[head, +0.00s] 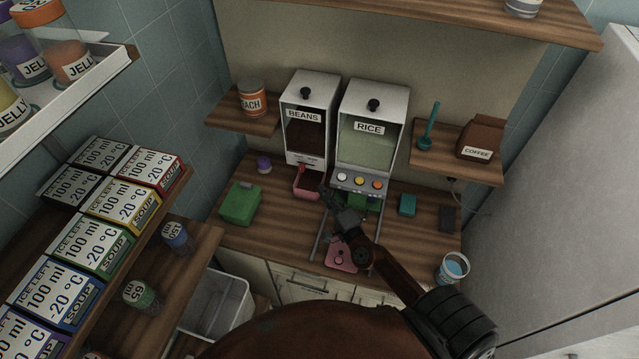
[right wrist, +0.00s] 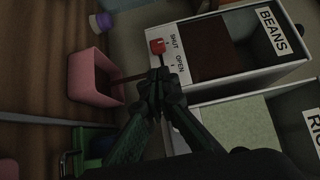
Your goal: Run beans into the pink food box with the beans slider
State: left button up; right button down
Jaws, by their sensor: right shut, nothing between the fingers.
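The beans dispenser (head: 305,125) stands at the back of the counter, with dark beans behind its window. Its red slider knob (right wrist: 157,46) shows in the right wrist view beside the SHUT mark, with OPEN printed alongside. The pink food box (head: 306,188) is open-topped and sits on the counter below the dispenser's front; it also shows in the right wrist view (right wrist: 92,92). My left gripper is not in view.
The rice dispenser (head: 371,130) stands right of the beans one. A green box (head: 240,203) is at the left and a pink lid (head: 341,257) lies near the front. A cup (head: 453,268) stands at the right. Shelves flank the dispensers.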

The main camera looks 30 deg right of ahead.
aim_at(305, 167)
jog(key=w, duration=0.7)
jog(key=shift+w+d+r+p, duration=0.1)
jog(key=shift+w+d+p, duration=0.05)
jog(key=shift+p, duration=0.15)
jog(key=shift+w+d, duration=0.1)
jog(key=shift+w, duration=0.55)
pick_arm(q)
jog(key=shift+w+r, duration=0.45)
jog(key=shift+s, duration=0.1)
